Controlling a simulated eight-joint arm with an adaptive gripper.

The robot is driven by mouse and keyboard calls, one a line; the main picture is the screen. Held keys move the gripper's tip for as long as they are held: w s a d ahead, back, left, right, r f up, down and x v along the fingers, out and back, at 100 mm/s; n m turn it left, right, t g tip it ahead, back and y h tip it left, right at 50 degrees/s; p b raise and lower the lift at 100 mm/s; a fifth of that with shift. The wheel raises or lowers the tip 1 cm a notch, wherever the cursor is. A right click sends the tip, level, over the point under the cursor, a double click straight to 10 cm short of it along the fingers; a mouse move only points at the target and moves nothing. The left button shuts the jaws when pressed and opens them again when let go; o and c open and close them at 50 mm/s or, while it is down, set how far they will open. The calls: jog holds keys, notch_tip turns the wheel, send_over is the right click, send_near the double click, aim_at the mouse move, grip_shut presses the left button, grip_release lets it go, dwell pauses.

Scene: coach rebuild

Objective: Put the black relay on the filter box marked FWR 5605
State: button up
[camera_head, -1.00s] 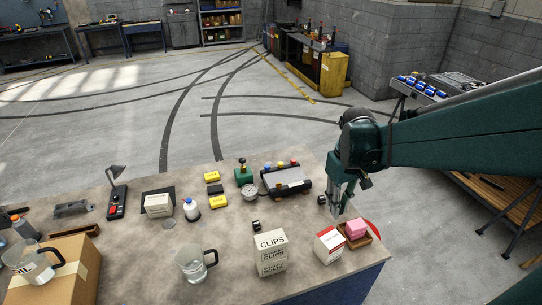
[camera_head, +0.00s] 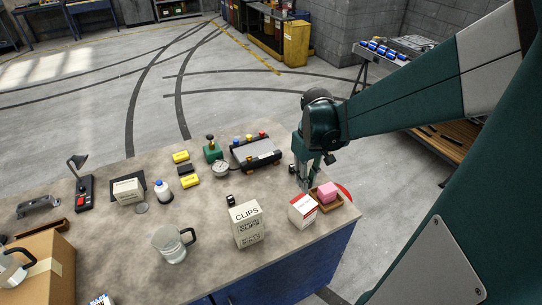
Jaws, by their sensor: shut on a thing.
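My gripper (camera_head: 305,184) is shut, pointing down over the right end of the bench, just behind a white and red box (camera_head: 303,211) and left of a pink block (camera_head: 327,191). The thing between its fingers is too small and hidden to name. Two small black blocks stand on the bench: one (camera_head: 231,200) behind the CLIPS box, the other (camera_head: 292,169) just left of my gripper. I cannot tell whether either is the black relay. The marking FWR 5605 is not readable on any box; a white box (camera_head: 128,191) stands at the left.
The CLIPS box (camera_head: 247,226) and a glass jug (camera_head: 173,245) stand at the front. A grey-black device (camera_head: 256,153), a gauge (camera_head: 221,169) and yellow blocks (camera_head: 190,181) are behind. The pink block sits in a brown tray (camera_head: 330,205). The mid-bench is fairly clear.

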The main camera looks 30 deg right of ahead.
aim_at(304, 203)
jog(key=shift+f, duration=2)
jog(key=shift+f, duration=2.1)
jog(key=shift+f+b, duration=0.2)
jog(key=shift+b, duration=0.1)
jog(key=o, duration=0.8)
jog(key=shift+r+p, duration=0.25)
jog(key=shift+p, duration=0.05)
jog(key=shift+r, duration=6)
